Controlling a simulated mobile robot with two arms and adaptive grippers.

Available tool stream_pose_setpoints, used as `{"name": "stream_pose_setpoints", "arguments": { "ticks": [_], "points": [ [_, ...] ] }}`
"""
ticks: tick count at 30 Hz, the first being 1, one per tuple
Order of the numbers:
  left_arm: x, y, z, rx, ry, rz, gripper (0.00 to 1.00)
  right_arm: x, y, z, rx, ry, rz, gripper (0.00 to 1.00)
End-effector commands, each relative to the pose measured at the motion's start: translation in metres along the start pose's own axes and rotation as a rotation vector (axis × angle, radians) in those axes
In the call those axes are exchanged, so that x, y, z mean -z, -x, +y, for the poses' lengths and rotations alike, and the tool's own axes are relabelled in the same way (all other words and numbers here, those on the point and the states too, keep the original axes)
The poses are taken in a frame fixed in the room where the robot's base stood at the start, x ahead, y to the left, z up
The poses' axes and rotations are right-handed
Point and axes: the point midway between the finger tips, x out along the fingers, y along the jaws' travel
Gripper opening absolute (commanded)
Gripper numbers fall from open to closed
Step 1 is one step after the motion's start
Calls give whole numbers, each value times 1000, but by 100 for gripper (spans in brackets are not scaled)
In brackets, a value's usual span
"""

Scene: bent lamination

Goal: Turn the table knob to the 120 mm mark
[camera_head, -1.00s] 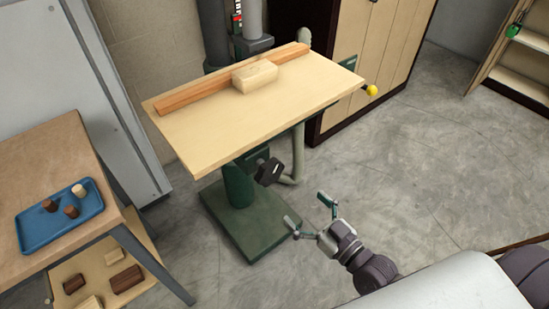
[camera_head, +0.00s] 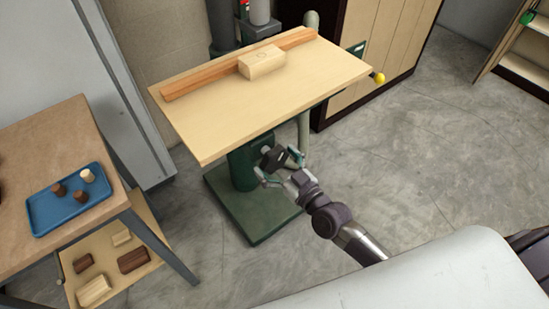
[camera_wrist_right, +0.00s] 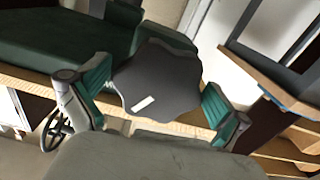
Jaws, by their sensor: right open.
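The table knob (camera_head: 274,157) is a dark, lobed knob under the front edge of the wooden machine table (camera_head: 270,100). In the right wrist view the knob (camera_wrist_right: 158,82) faces me with a short white mark on it. My right gripper (camera_head: 275,163) is open, with its green-padded fingers on either side of the knob. In the right wrist view the fingers (camera_wrist_right: 150,95) stand left and right of it; contact cannot be told. The 120 mm mark is not discernible. My left gripper is not in view.
A wooden block (camera_head: 262,62) and a long wooden fence (camera_head: 200,77) lie on the machine table. A yellow ball-ended lever (camera_head: 379,78) sticks out at its right. A side table with a blue tray (camera_head: 70,200) stands left. The floor at right is clear.

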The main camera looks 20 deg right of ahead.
Motion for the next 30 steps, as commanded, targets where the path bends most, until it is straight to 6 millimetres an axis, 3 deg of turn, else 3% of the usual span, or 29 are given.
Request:
{"name": "stream_pose_setpoints", "arguments": {
  "ticks": [9, 18, 30],
  "points": [
    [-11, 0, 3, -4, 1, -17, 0, 0, -2, 0, 0, 0, -1, 98],
    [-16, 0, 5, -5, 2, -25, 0, 0, -2, 0, 0, 0, 0, 52],
    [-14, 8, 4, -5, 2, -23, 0, 1, -2, -1, 0, -172, 1, 52]
  ]
}}
